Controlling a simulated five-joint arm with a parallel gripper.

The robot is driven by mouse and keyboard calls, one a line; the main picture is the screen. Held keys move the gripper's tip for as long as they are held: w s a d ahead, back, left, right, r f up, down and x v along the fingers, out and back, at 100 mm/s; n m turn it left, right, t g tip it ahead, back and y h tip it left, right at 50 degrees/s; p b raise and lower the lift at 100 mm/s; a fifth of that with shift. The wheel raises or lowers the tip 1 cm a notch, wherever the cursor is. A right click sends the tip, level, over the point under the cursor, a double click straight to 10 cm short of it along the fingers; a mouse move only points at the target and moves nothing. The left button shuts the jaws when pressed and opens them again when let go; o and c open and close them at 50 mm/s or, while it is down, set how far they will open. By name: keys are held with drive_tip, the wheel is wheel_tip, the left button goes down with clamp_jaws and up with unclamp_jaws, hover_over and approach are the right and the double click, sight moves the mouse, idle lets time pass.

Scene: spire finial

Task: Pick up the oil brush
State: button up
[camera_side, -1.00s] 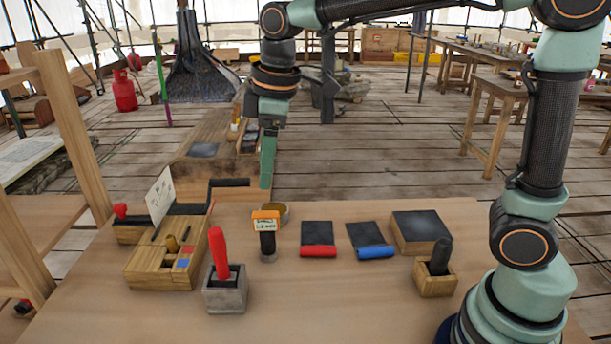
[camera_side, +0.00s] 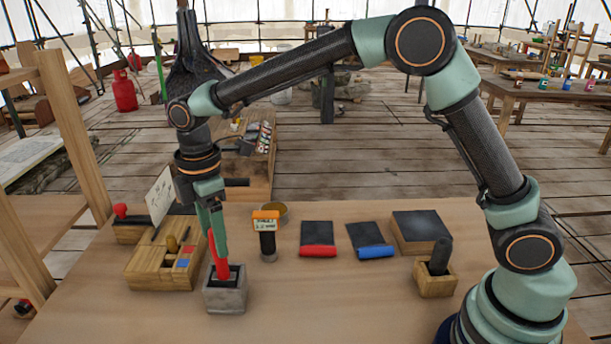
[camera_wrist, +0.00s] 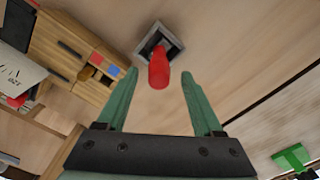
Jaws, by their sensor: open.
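A red-handled tool (camera_side: 221,269) stands upright in a grey square holder (camera_side: 226,297) at the front left of the bench; I take it to be the oil brush, though its head is hidden in the holder. My gripper (camera_side: 217,252) points down over it, its green fingers overlapping the handle in the side view. In the wrist view my gripper (camera_wrist: 160,72) is open, with the red handle (camera_wrist: 159,70) showing between the fingertips and the grey holder (camera_wrist: 158,43) beyond. Whether a finger touches the handle cannot be told.
A wooden block (camera_side: 160,268) stands close left of the holder. A labelled orange-topped jar (camera_side: 267,238) stands close right. Farther right are red-edged (camera_side: 317,238) and blue-edged (camera_side: 371,240) dark pads and a dark-handled tool (camera_side: 440,256) in a wooden holder. The front middle is clear.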

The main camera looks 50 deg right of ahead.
sight(222, 265)
drive_tip(key=shift+d+f, duration=0.2)
drive_tip(key=shift+f, duration=1.25)
drive_tip(key=shift+d+f, duration=0.15)
drive_tip(key=shift+f, duration=1.25)
clamp_jaws()
